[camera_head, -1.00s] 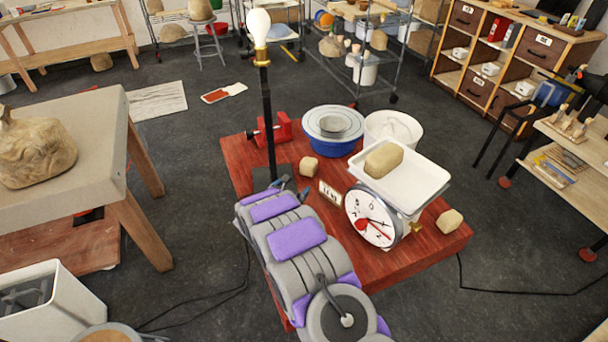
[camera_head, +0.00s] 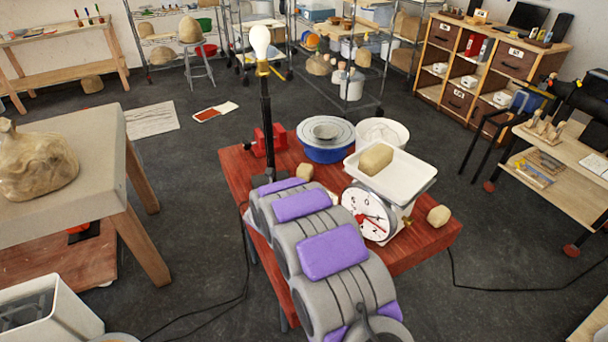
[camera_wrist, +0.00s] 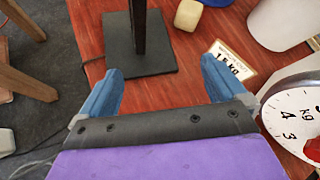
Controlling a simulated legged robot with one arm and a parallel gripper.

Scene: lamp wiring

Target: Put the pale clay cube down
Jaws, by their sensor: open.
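A pale clay cube (camera_head: 306,171) sits on the red table between the lamp stand and the dial scale; it also shows at the top of the wrist view (camera_wrist: 188,14). A second pale clay cube (camera_head: 438,215) sits on the table right of the scale. A larger clay block (camera_head: 376,158) lies on the scale's white tray (camera_head: 405,185). My gripper (camera_wrist: 162,65) is open and empty, its blue fingers apart above the table near the lamp's base. The cube by the lamp is beyond the fingers, not between them. In the head view my arm hides the gripper.
The lamp stand (camera_head: 266,120) with its bulb rises from a dark base (camera_wrist: 140,57). A blue bowl (camera_head: 326,150), white bucket (camera_head: 384,132) and red vise (camera_head: 268,138) line the table's back. A cable trails at right.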

